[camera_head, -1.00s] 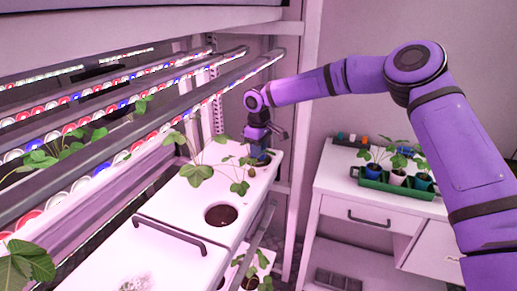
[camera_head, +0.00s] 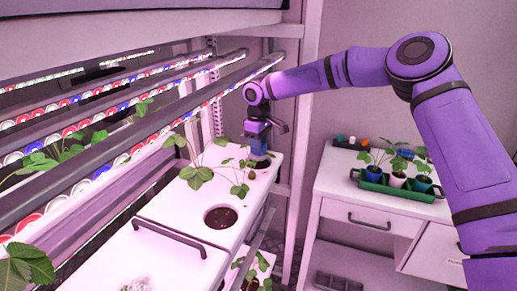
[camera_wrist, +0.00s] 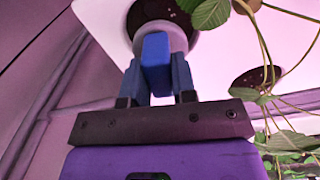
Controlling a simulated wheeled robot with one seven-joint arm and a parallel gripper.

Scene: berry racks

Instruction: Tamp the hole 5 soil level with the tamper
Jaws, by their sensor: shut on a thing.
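My gripper (camera_head: 259,138) is above the far end of the white planting channel, pointing down. It is shut on the tamper (camera_head: 259,146), which has a blue handle and a pale grey foot. In the wrist view the blue handle (camera_wrist: 155,62) stands between the fingers (camera_wrist: 155,90). Its foot (camera_wrist: 180,38) is over a round hole with dark soil (camera_wrist: 168,12), partly hiding it. In the head view the foot seems just above the channel top; I cannot tell whether it touches soil. Hole numbers are not readable.
A nearer hole (camera_head: 221,217) shows dark soil. Leafy plants (camera_head: 197,176) stand close to the gripper's left. Light bars (camera_head: 120,130) run along the left. A white cabinet (camera_head: 350,201) at right carries a green tray (camera_head: 398,190) of potted seedlings and small coloured items (camera_head: 352,142).

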